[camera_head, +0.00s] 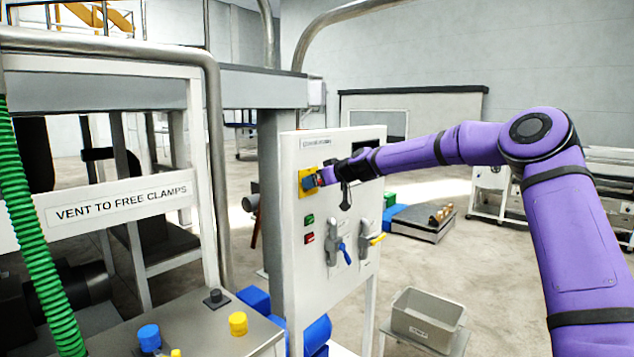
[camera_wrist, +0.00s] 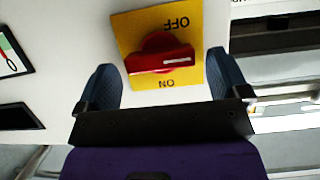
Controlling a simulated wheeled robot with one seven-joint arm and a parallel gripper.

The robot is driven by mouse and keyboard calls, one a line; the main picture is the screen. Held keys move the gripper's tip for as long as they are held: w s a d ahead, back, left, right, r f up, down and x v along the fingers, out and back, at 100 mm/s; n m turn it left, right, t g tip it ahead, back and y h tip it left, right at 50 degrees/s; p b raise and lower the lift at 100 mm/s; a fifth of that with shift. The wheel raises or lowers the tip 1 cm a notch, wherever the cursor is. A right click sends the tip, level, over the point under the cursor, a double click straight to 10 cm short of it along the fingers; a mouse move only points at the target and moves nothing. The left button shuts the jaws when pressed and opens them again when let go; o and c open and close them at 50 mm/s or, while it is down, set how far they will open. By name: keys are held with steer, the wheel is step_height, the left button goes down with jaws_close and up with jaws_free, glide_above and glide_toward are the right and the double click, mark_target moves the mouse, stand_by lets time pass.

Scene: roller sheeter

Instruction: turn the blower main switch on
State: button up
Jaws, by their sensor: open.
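The blower main switch is a red rotary handle (camera_wrist: 160,60) on a yellow plate (camera_wrist: 125,30) marked OFF and ON. In the wrist view the lettering is upside down, with OFF above the handle and ON below it. The handle lies nearly level there, with a pale mark towards its right end. My gripper (camera_wrist: 160,68) is open, its two dark blue fingers on either side of the handle, with gaps between. In the head view the yellow plate (camera_head: 302,190) shows high on the white panel, and my gripper (camera_head: 318,179) partly covers the switch.
The white panel (camera_head: 300,270) also carries green and red buttons (camera_head: 309,219) and levers with blue (camera_head: 347,256) and yellow (camera_head: 376,239) handles below the switch. A grey bin (camera_head: 427,318) stands low to the right. A green hose (camera_head: 35,240) hangs at the left.

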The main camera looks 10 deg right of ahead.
steer(key=shift+w+a+f, duration=0.1)
steer(key=shift+w+a, duration=0.15)
steer(key=c, duration=0.9)
steer(key=shift+c, duration=0.2)
